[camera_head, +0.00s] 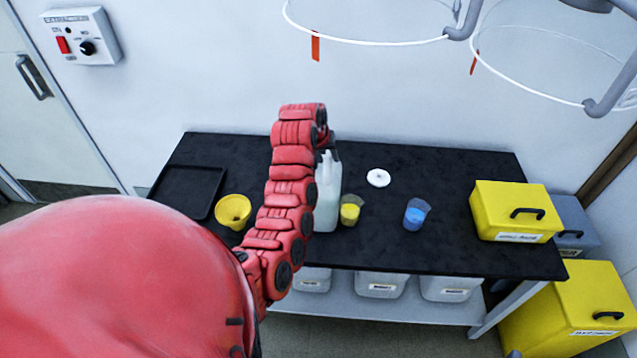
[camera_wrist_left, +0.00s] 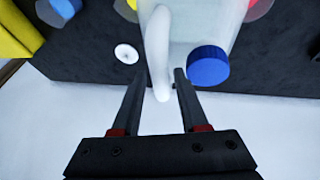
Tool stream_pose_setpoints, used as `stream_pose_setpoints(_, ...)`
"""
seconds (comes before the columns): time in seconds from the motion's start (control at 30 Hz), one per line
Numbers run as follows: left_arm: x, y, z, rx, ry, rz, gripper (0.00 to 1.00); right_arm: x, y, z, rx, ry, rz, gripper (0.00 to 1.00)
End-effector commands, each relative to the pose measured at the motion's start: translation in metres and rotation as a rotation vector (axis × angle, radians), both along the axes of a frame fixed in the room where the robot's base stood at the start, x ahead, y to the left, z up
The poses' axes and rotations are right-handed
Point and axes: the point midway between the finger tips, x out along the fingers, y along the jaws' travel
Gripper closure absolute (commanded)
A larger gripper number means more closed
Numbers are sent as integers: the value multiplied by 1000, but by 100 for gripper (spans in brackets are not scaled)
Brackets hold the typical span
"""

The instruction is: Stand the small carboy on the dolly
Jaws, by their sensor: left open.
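The small carboy (camera_head: 327,200) is a pale translucent jug standing upright on the black bench, partly hidden by my left arm. In the left wrist view the carboy (camera_wrist_left: 215,25) shows its pale handle and a blue cap (camera_wrist_left: 208,66). My left gripper (camera_wrist_left: 159,76) is open, its two dark fingers on either side of the handle with gaps visible. In the head view my left gripper (camera_head: 331,147) is at the carboy's top, mostly hidden by the arm. I cannot make out a dolly. My right gripper is not in view.
On the black bench (camera_head: 450,215) are a black tray (camera_head: 186,190), a yellow bowl (camera_head: 233,210), a yellow-filled beaker (camera_head: 350,211), a blue-filled beaker (camera_head: 415,215), a white disc (camera_head: 378,178) and a yellow case (camera_head: 514,212). White bins (camera_head: 381,285) sit below.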

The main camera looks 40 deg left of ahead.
Motion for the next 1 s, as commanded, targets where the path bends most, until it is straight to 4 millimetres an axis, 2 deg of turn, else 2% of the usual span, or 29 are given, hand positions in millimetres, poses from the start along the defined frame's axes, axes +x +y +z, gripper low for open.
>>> stream_pose_setpoints(0.03,1,0,-2,-3,6,0,57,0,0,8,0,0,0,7)
stream_pose_setpoints(0.13,6,1,-12,-1,4,0,57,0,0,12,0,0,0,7)
stream_pose_setpoints(0.5,10,1,-20,1,-3,1,57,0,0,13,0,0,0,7)
stream_pose_setpoints(0.73,10,1,-20,1,-2,-1,98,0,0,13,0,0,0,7)
stream_pose_setpoints(1.0,10,1,-20,1,-2,-1,100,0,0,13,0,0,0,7)
